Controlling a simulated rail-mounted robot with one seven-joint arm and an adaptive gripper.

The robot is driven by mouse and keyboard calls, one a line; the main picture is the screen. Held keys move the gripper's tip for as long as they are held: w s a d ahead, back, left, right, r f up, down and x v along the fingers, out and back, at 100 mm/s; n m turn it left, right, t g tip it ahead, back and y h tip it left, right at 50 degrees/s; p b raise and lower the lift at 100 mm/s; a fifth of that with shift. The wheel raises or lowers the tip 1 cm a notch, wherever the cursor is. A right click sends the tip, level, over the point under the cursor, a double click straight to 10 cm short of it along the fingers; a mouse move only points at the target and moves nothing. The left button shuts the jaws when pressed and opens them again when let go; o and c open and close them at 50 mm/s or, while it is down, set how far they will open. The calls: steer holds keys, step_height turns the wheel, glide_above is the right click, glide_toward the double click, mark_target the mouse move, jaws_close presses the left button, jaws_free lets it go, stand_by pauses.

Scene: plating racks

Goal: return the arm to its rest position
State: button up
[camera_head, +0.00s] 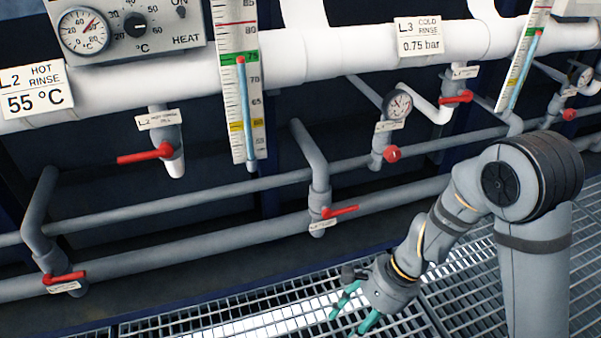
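My gripper (357,309) has teal fingertips and hangs low over the metal grating, in the lower middle of the head view. Its two fingers are spread apart with a visible gap and nothing between them. My grey arm is bent, rising to a dark joint at the right and coming down to the left to the gripper. The gripper is in front of the pipes and apart from the valves. The lower end of the fingers is near the bottom picture edge.
Grey pipes with red-handled valves (145,155), (340,211), (65,278) run behind the arm. A thermometer (242,85), a pressure gauge (397,104) and a heat control box (125,28) are above. The grating (250,325) around the gripper looks clear.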

steer(key=s+a+f+n+b, duration=0.3)
steer(key=s+a+f+b, duration=0.1)
steer(key=a+b, duration=0.1)
steer(key=shift+b, duration=0.75)
